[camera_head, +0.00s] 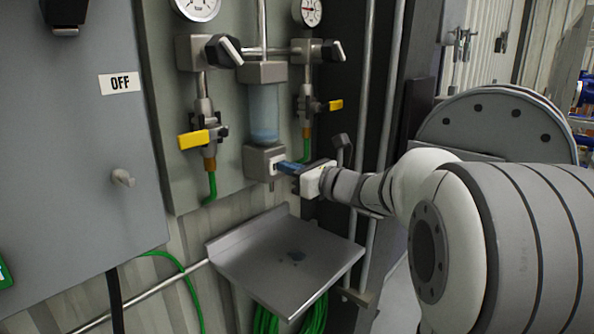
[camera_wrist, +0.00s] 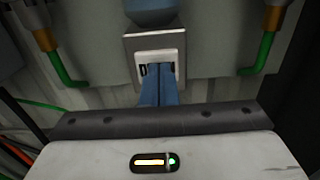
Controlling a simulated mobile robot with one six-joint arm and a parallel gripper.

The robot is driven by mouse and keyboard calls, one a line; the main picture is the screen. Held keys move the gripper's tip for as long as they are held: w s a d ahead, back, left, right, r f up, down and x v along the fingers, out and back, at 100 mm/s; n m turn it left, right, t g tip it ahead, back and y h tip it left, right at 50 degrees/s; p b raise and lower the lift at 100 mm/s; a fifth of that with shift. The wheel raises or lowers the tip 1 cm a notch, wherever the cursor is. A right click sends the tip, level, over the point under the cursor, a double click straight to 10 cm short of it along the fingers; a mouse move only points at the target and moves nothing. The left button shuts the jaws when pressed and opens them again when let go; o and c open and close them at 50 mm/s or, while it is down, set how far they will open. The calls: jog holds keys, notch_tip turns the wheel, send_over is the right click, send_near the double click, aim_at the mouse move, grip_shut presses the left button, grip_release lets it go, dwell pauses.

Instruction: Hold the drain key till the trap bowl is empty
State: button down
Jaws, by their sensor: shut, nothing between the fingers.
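The trap bowl (camera_head: 263,108) is a clear, bluish cylinder in the middle of the panel, with a darker blue band at its bottom. It also shows at the top of the wrist view (camera_wrist: 150,10). Below it is a grey drain block (camera_head: 257,160) with a pale plate (camera_wrist: 143,58) on its front. My gripper (camera_head: 281,165) is shut, its blue fingers together and empty. In the wrist view the fingertips (camera_wrist: 160,75) reach the pale plate and appear to press on it. The drain key itself is hidden behind the fingers, so contact with it is not clear.
A grey metal tray (camera_head: 260,262) with a small dark wet spot sits below the block. Valves with yellow handles (camera_head: 194,140) and green hoses (camera_head: 210,186) flank the bowl. A grey cabinet (camera_head: 75,190) stands left; vertical pipes (camera_head: 368,85) run right of the panel.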

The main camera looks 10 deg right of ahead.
jog(key=shift+a+r, duration=0.1)
jog(key=shift+r, duration=0.15)
jog(key=b+v, duration=0.5)
jog(key=v, duration=0.9)
jog(key=shift+f, duration=0.2)
dwell(0.5)
